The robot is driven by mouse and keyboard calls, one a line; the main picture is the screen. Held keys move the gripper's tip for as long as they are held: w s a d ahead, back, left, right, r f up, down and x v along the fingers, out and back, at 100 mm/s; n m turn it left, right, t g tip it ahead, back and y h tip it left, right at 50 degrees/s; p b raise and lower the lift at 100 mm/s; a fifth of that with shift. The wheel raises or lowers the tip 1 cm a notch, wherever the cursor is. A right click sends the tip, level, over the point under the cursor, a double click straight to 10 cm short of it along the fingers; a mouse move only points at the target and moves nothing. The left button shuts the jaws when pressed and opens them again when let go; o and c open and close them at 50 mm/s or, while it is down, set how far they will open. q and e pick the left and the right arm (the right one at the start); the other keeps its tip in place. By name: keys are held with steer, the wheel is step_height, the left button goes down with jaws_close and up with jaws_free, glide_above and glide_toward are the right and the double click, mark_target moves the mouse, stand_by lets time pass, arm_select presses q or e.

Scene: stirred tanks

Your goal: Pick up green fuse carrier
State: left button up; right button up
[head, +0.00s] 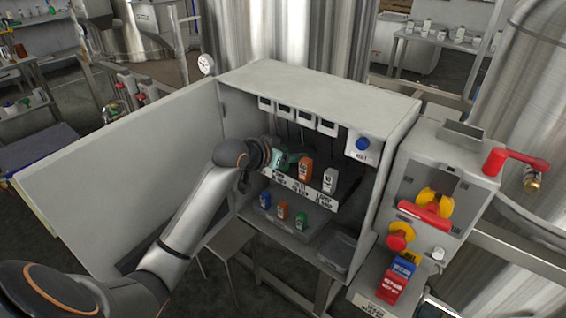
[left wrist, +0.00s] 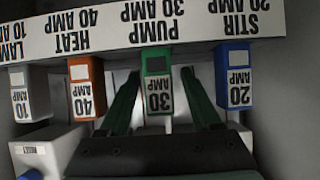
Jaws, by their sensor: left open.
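In the head view my left gripper (head: 283,160) reaches into the open cabinet and hides most of this spot. Another green carrier (head: 301,220) stands on the lower shelf, below the row. My right gripper is not in view.
In the upper row, a blue carrier (left wrist: 233,80) is on one side, orange (left wrist: 86,90) and white (left wrist: 28,95) on the other. Lower blue (head: 265,198) and orange (head: 283,210) carriers stand near the shelf front. The cabinet door (head: 120,180) is swung open left.

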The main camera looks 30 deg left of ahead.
arm_select(q)
steer(key=shift+c, duration=0.2)
jaws_close()
steer(key=shift+r, duration=0.1)
stand_by(0.5)
